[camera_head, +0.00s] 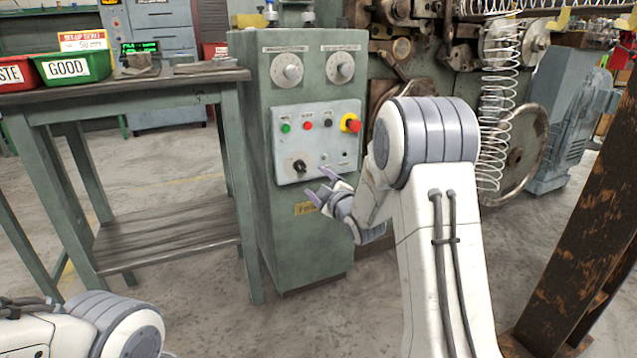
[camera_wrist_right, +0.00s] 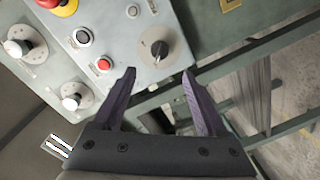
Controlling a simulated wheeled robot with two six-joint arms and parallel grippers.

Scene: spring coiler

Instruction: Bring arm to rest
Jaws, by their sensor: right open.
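My right gripper (camera_head: 319,185) is in front of the green machine cabinet, just below its control panel (camera_head: 340,140). Its two purple fingers are apart and nothing shows between them. The right wrist view also shows the open right gripper (camera_wrist_right: 159,72), with the black selector knob (camera_wrist_right: 160,47) beyond the fingertips. The fingers appear clear of the knob. My left arm (camera_head: 125,330) shows only partly at the lower left; its gripper is out of the picture.
The panel carries a green button (camera_head: 286,128), a red button (camera_head: 308,125) and a yellow-red emergency stop (camera_head: 350,123). A workbench (camera_head: 130,90) stands left with a green GOOD bin (camera_head: 72,66). A rusty post (camera_head: 580,210) stands right, near my arm. Hanging spring wire (camera_head: 497,110) is behind.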

